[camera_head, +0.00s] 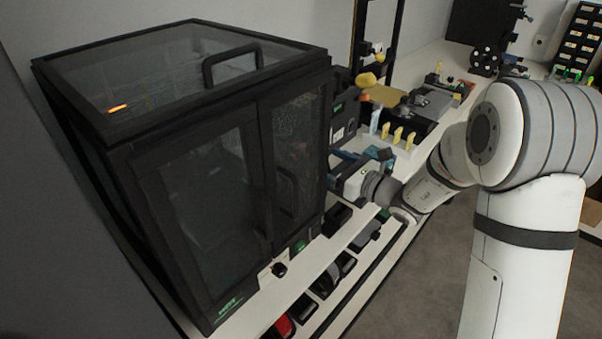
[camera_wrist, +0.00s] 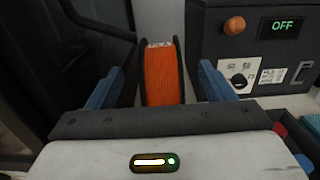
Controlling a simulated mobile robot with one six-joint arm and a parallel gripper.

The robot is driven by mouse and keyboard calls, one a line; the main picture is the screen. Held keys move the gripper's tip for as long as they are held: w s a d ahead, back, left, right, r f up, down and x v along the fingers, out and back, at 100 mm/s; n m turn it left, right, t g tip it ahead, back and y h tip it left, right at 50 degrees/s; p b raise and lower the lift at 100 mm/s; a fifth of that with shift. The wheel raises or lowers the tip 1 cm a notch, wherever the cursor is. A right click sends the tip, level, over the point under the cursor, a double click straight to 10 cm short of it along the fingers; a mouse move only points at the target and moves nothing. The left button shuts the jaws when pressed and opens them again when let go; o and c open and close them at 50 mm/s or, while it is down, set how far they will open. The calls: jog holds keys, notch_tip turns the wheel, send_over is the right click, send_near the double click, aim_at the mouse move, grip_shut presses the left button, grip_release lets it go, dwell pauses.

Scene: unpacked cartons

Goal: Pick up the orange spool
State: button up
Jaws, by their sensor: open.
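The orange spool (camera_wrist: 161,74) shows in the wrist view, upright with black flanges on both sides, on a pale surface. My gripper (camera_wrist: 157,82) is open, with one blue finger on each side of the spool. The spool's lower part is hidden behind the gripper body, and I cannot tell whether the fingers touch it. In the head view my gripper (camera_head: 360,160) is beside the right side of the black cabinet, over the white bench. I cannot make out the spool in the head view.
A black enclosed cabinet (camera_head: 160,150) with glass doors stands close left of my gripper. A dark box with an orange knob and an "OFF" display (camera_wrist: 250,45) is right of the spool. Tools crowd the bench behind.

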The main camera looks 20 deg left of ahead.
jog(key=p+x, duration=0.2)
jog(key=x, duration=0.5)
jog(key=shift+f, duration=0.1)
jog(key=shift+c, duration=0.2)
jog(key=shift+w, duration=0.1)
grip_shut()
dwell(0.4)
